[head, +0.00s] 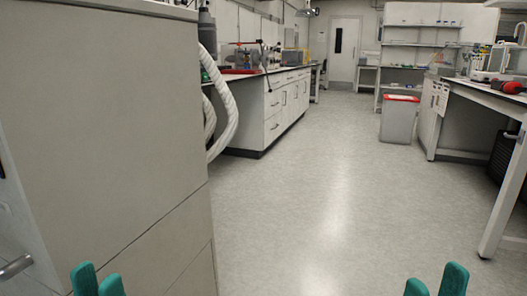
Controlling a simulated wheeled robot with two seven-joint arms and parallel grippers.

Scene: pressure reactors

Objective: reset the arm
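My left gripper (98,284) shows at the bottom left edge as two teal fingertips with a gap between them. It is in front of the large grey cabinet (110,120). My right gripper (435,286) shows at the bottom right edge, also as two teal fingertips set apart, over the floor. Both look open, and I see nothing between the fingers. The rest of both grippers and the arms are below the picture.
The cabinet fills the left side, with white hoses (226,110) at its far edge. A drawer bench (285,105) stands beyond. A grey bin with a red rim (399,119) and a workbench (490,95) are on the right. The middle floor (320,200) is clear.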

